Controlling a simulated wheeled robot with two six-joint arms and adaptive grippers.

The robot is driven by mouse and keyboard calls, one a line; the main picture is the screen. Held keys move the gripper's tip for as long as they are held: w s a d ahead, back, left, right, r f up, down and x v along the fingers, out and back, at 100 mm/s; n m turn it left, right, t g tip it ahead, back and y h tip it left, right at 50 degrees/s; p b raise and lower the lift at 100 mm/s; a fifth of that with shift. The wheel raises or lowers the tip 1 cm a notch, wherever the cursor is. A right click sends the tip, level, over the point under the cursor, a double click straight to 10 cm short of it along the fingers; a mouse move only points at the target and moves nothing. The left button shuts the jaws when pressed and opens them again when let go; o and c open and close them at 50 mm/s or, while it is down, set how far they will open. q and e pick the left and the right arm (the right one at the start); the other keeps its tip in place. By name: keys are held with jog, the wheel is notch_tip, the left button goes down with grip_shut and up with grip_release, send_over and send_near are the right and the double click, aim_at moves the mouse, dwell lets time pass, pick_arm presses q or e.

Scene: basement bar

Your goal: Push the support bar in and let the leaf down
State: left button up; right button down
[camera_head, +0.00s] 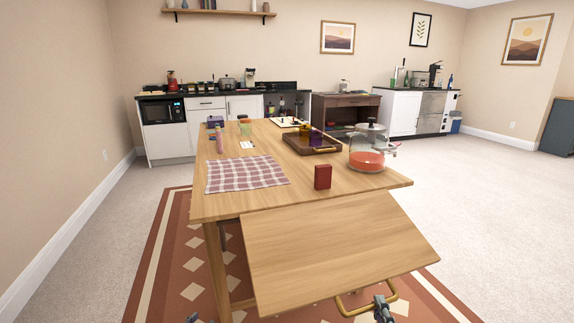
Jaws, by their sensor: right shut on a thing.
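The wooden leaf (340,250) is at the near side of the wooden table (330,195). It looks tilted, sloping down from the tabletop edge toward me. A brass handle (345,311) shows at the leaf's near edge. My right gripper (382,303) is at the bottom of the view, shut on the brass handle. Only a small part of my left gripper (193,319) shows at the bottom edge, left of the leaf, and its fingers cannot be made out. I cannot make out the support bar; the underside of the leaf is hidden.
On the tabletop stand a red box (322,177) near the leaf, a glass jar (367,150), a dark tray (311,144) and a checked cloth (246,174). The leaf's top is bare. A patterned rug (172,255) lies below; open carpet is at right.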

jog(key=shift+w+a+f+b, duration=0.1)
jog(key=shift+w+f+b, duration=0.15)
jog(key=shift+f+b, duration=0.6)
jog(key=shift+w+a+f+b, duration=0.1)
jog(key=shift+w+f+b, duration=0.15)
jog(key=shift+f+b, duration=0.55)
jog(key=shift+r, duration=0.2)
jog(key=w+a+f+t+b, duration=0.1)
jog(key=w+f+b, duration=0.2)
jog(key=f+b, duration=0.3)
jog(key=shift+w+f+b, duration=0.35)
jog(key=shift+f+b, duration=0.05)
jog(key=shift+b, duration=2.4)
jog(key=shift+a, duration=0.1)
